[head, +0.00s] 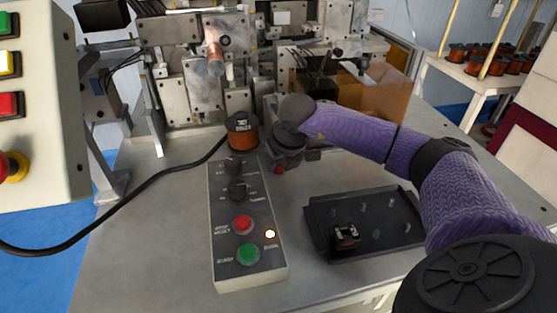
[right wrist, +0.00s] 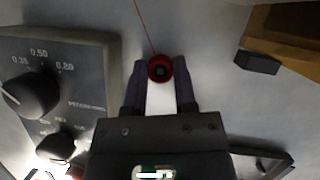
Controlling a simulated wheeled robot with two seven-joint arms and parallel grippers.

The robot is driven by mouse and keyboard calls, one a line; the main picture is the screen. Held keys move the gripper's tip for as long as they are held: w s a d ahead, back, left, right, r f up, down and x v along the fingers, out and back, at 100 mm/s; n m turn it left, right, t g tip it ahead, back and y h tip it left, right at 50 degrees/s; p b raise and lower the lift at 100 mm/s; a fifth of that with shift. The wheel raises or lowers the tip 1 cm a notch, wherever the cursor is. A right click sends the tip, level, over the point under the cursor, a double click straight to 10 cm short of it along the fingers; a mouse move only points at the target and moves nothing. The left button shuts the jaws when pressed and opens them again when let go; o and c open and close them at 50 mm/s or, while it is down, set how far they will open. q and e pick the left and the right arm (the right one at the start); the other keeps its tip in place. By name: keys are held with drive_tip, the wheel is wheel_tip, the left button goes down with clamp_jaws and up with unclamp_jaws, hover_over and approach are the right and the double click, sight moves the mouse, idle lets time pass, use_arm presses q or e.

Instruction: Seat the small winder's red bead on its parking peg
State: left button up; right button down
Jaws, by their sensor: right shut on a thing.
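The red bead (right wrist: 160,69) sits between the fingertips of my right gripper (right wrist: 161,82), which is shut on it. A thin red line runs up from the bead to the top of the right wrist view. In the head view the bead (head: 278,170) shows as a small red spot below my right wrist, just right of the control box and above the table. The winder machine (head: 200,85) stands at the back. I cannot make out the parking peg; my right arm hides part of the area by the machine. My left gripper is not in view.
A control box (head: 250,275) with knobs and buttons lies left of the gripper, with a copper-wire spool (head: 243,135) behind it. A black tray (head: 385,240) with pegs and a small part is at the right. Table between box and tray is clear.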

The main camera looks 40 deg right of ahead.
drive_tip(key=shift+c, duration=1.7)
unclamp_jaws()
drive_tip(key=shift+f, duration=0.1)
drive_tip(key=p+v, duration=0.2)
drive_tip(key=v, duration=0.8)
